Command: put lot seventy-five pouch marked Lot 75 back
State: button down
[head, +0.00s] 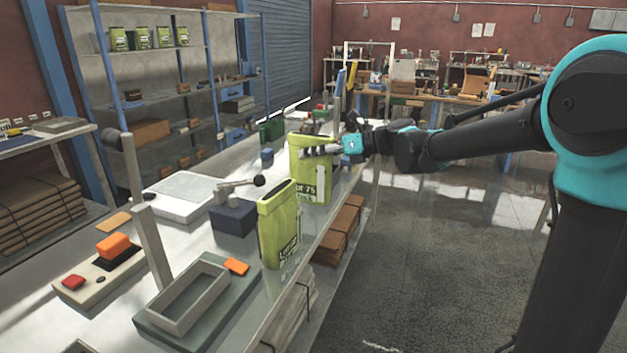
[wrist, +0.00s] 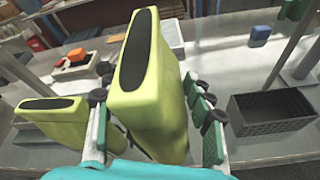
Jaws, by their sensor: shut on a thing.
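The Lot 75 pouch (head: 313,172) is yellow-green with a dark top and shows "75" on its front. My gripper (head: 322,149) is shut on its upper part from the right. In the wrist view the pouch (wrist: 152,95) stands between the two fingers (wrist: 158,112), its dark oval top towards the camera. It looks upright, near the table's right edge; I cannot tell whether its base touches the table. A second yellow-green pouch (head: 279,225) stands nearer in the head view, its label only partly readable. It also shows at the left of the wrist view (wrist: 50,122).
Several similar pouches (head: 146,38) stand on the rear shelf's top. The steel table (head: 110,205) bears a grey tray (head: 185,297), an orange-button box (head: 100,275), a dark blue block with a lever (head: 233,217) and a white scale (head: 182,195). A dark crate (wrist: 270,118) lies right of my gripper.

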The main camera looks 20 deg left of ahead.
aim_at(315, 177)
jog(key=shift+f, duration=3.9)
jog(key=c, duration=0.6)
grip_release()
jog(key=shift+d+r, duration=0.15)
jog(key=shift+r, duration=0.05)
jog(key=v, duration=1.1)
jog(key=shift+d, duration=0.35)
